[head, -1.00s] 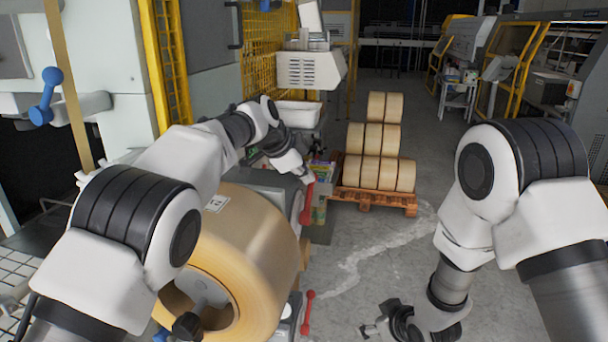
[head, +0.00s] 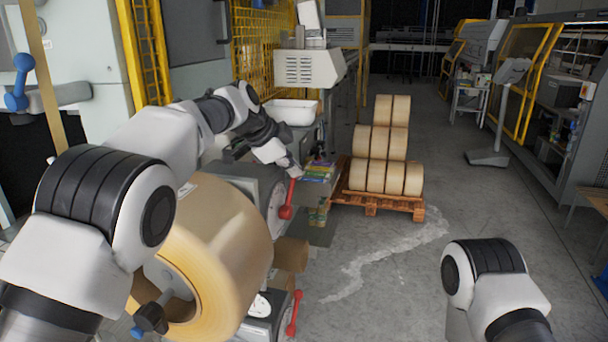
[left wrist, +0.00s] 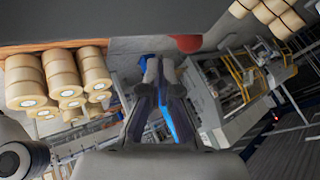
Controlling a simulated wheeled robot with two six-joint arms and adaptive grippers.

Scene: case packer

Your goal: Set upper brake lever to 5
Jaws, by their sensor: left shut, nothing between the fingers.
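The upper brake lever (head: 287,200) is red with a round knob at its lower end and stands nearly upright in front of a pale round dial (head: 274,212) on a grey housing. The dial's numbers are too small to read. My left gripper (head: 294,172) is shut and empty, close to the lever's top end; whether they touch I cannot tell. In the left wrist view its closed fingertips (left wrist: 160,66) lie just below a red round part (left wrist: 186,43), probably the knob. A lower red lever (head: 294,313) sits beneath. My right gripper is out of view.
A large brown tape roll (head: 215,250) is below my left arm. A wooden pallet (head: 375,203) with stacked rolls stands beyond the levers. A white bin (head: 291,112) is behind. The floor right of the levers is open.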

